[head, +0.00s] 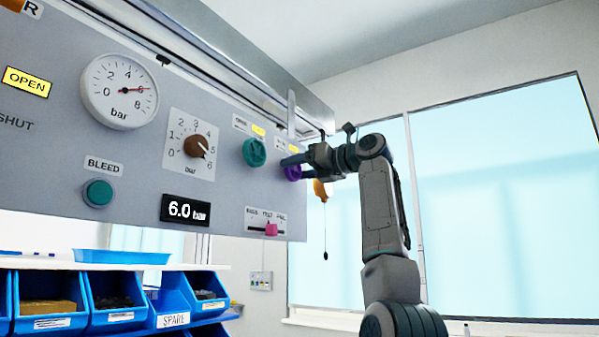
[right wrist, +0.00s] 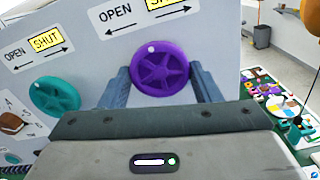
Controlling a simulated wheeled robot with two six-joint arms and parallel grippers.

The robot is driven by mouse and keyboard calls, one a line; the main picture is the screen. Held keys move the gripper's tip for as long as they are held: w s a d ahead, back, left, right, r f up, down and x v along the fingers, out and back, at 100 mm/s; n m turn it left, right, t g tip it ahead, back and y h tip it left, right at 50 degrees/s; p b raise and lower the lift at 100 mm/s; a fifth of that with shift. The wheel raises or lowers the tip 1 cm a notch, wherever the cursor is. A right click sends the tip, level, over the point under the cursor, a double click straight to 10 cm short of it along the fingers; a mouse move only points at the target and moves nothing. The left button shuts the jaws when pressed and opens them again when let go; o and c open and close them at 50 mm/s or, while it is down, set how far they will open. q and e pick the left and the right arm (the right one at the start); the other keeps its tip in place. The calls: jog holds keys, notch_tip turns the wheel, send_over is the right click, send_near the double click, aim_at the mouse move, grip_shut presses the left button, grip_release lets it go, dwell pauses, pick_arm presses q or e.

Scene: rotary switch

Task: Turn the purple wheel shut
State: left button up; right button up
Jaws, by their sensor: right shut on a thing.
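The purple wheel (head: 293,173) is at the right end of the grey panel. In the right wrist view it is a five-spoked purple disc (right wrist: 160,66) with a small white dot near its upper left rim. My right gripper (head: 290,165) is shut on it, with one finger (right wrist: 118,88) on its left and one on its right. A plate above the wheel (right wrist: 135,19) reads OPEN on the left, with an arrow and a yellow-backed word on the right, partly cut off at the top. My left gripper is not in view.
A teal wheel (head: 255,152) is just left of the purple one, under a plate with SHUT in yellow. Further left are a dial knob (head: 197,147), a gauge (head: 119,91) and a 6.0 bar display (head: 185,210). A pink slider (head: 271,230) sits below. An orange thing hangs by the gripper (head: 320,190).

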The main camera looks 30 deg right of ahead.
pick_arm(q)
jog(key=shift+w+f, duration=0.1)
pick_arm(e)
jog(key=shift+w+f, duration=0.1)
jog(key=shift+f, duration=0.1)
jog(key=o, duration=1)
jog(key=shift+r, duration=0.1)
jog(key=shift+s, duration=0.35)
jog(key=shift+b+v, duration=0.9)
jog(key=shift+v, duration=0.35)
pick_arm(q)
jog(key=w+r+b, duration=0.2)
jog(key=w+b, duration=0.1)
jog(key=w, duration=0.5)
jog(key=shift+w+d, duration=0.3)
pick_arm(e)
jog(key=v, duration=0.8)
